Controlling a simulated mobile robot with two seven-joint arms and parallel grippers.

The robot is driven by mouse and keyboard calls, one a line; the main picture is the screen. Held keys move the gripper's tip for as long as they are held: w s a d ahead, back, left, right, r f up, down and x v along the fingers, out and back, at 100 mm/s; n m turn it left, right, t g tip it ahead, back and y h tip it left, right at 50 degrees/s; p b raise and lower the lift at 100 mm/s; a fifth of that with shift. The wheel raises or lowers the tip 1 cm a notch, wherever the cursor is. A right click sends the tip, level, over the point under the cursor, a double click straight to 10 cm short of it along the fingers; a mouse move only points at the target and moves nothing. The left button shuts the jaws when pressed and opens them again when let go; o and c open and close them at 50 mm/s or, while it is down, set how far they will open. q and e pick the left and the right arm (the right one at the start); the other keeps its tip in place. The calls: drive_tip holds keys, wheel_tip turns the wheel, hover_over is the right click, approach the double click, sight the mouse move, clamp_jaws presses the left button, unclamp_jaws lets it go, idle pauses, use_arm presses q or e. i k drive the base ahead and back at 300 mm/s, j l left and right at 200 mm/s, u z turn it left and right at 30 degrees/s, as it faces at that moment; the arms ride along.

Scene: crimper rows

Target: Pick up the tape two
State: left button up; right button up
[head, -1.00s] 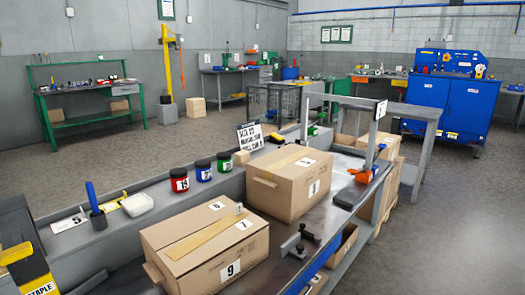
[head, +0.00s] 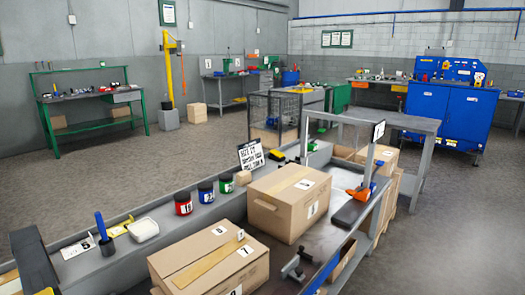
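An orange tape dispenser (head: 361,192) sits on the right part of the workbench, beside a dark block. I cannot read a number on it, so I cannot tell whether it is tape two. No other tape roll is clear; a tan strip of tape runs across the top of each carton. Neither of my grippers is in view.
Two cardboard cartons, a near one (head: 212,258) and a far one (head: 290,200), fill much of the bench. A red jar (head: 183,204), a blue jar (head: 206,193) and a green jar (head: 226,184) stand along its back ledge. Open floor (head: 140,180) lies behind.

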sight(186, 278)
drive_tip(key=i+l+u, duration=0.1)
drive_tip(key=u, duration=0.75)
drive_tip(key=i+l+u, duration=0.15)
drive_tip(key=l+u, duration=0.4)
drive_tip(key=l, duration=0.15)
drive_tip(key=i+l+u, duration=0.1)
drive_tip(key=l, duration=0.4)
drive_tip(key=i+l, duration=0.1)
drive_tip(key=l, duration=0.45)
drive_tip(key=i+l+u, duration=0.15)
drive_tip(key=l, duration=0.35)
drive_tip(key=k, duration=0.05)
